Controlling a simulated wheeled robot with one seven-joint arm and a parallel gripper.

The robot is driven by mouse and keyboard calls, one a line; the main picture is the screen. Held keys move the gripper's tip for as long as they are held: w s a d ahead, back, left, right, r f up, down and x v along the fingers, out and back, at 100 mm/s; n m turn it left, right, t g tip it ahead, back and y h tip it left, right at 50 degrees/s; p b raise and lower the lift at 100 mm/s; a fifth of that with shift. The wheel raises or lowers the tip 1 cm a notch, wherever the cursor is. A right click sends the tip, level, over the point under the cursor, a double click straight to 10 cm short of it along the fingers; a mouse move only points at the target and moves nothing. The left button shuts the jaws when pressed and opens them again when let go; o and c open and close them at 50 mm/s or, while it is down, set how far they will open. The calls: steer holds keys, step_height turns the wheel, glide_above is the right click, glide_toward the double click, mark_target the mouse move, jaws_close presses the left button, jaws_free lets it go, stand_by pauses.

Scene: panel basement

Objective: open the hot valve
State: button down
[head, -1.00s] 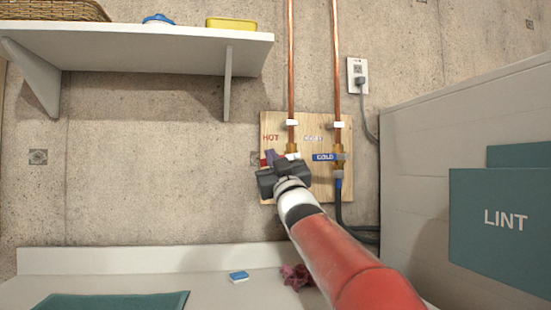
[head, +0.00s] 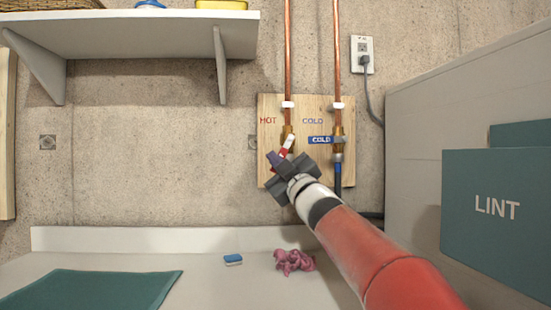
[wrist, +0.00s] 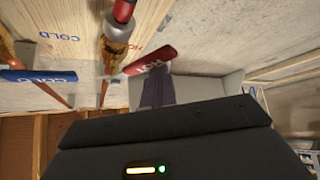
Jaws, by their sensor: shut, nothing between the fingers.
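The hot valve's red handle (head: 283,151) slants down and left from its brass body on the left copper pipe, under the word HOT on the wooden board (head: 266,178). In the wrist view the red handle (wrist: 150,61) crosses above my fingertips, beside the brass body (wrist: 116,50). My gripper (head: 271,159) is shut with nothing held, its fingertips at the free end of the handle. The fingers (wrist: 156,84) appear close against that end; I cannot tell whether they touch.
The cold valve's blue handle (head: 320,140) lies level, just right of the hot valve. A wall outlet (head: 362,54) and cord are at upper right. A shelf (head: 140,32) is at upper left. A blue sponge (head: 233,259) and pink cloth (head: 294,261) lie on the counter. A LINT bin (head: 497,210) stands right.

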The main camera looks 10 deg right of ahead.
steer(key=shift+d+f, duration=0.3)
steer(key=shift+d, duration=0.45)
steer(key=shift+d+f, duration=0.3)
steer(key=shift+d, duration=0.4)
steer(key=shift+w+d, duration=0.1)
steer(key=shift+d, duration=0.15)
steer(key=s+d+b, duration=0.1)
steer(key=s+b, duration=0.1)
steer(key=s, duration=0.6)
steer(key=shift+s+d, duration=0.15)
steer(key=shift+d, duration=0.05)
